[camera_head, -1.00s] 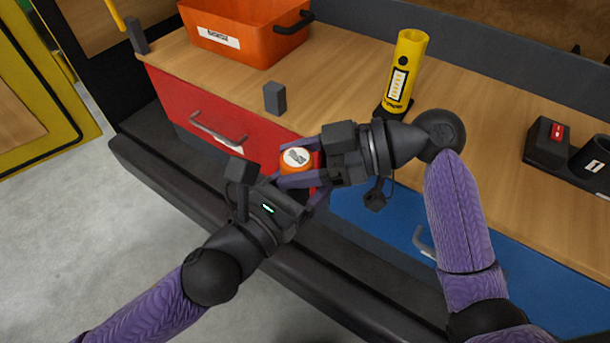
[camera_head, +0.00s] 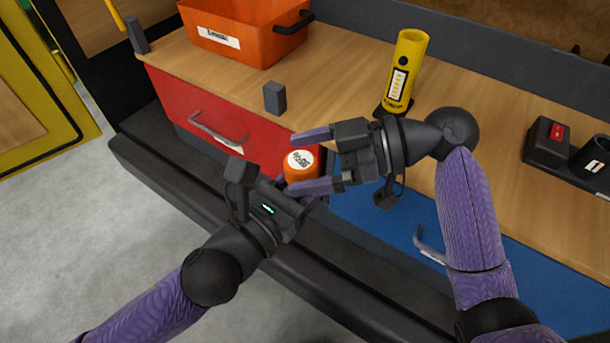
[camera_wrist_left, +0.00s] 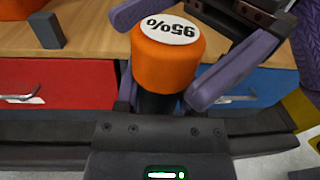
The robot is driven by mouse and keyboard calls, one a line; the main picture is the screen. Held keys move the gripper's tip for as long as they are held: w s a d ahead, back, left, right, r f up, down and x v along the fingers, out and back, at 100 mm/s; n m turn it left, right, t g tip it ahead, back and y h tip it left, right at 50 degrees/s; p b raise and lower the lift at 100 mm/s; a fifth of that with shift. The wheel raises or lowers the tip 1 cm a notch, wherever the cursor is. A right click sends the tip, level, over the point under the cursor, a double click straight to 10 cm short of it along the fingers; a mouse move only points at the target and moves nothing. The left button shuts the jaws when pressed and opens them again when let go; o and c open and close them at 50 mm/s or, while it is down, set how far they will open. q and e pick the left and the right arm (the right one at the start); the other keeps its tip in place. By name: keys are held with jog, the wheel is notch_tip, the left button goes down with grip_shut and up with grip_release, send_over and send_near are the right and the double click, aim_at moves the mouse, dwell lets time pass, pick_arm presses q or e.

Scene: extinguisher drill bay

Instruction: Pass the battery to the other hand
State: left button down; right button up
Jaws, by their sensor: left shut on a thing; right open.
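The battery (camera_head: 299,163) is an orange cylinder with a dark lower part and a white round label on top. In the left wrist view the battery (camera_wrist_left: 165,58) stands upright and its label reads 95%. My left gripper (camera_head: 293,187) is shut on its dark lower part and holds it in front of the bench drawers. My right gripper (camera_head: 314,160) is open, with one purple finger on each side of the orange top. Whether those fingers touch the battery cannot be told.
A yellow flashlight (camera_head: 405,72) stands on the wooden bench (camera_head: 345,65). An orange bin (camera_head: 240,35) is at the back left. A small grey block (camera_head: 274,98) stands near the front edge. A black device (camera_head: 547,143) with a red switch is at the right.

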jog(key=f+v, duration=0.1)
jog(key=v, duration=0.9)
notch_tip(320, 180, down, 14)
jog(key=w+d+m+t+h, duration=0.1)
jog(key=w+m+t+h, duration=0.25)
jog(key=m, duration=0.65)
jog(key=s+d+f+m+h, duration=0.2)
jog(key=s+f+m+h, duration=0.15)
jog(key=f, duration=0.55)
jog(key=s+d+f+m+h, duration=0.2)
jog(key=d+f+m, duration=0.15)
jog(key=f, duration=0.55)
jog(key=s+d+f+m+g+h, duration=0.15)
jog(key=s+d+f+h, duration=0.25)
jog(key=s+f, duration=0.9)
jog(key=s+f+n+h, duration=0.1)
jog(key=s+f, duration=0.1)
jog(key=s, duration=0.7)
jog(key=s+f+n, duration=0.1)
jog(key=s+f, duration=0.2)
jog(key=s, duration=0.6)
jog(key=shift+h, duration=0.4)
jog(key=shift+d+r, duration=0.15)
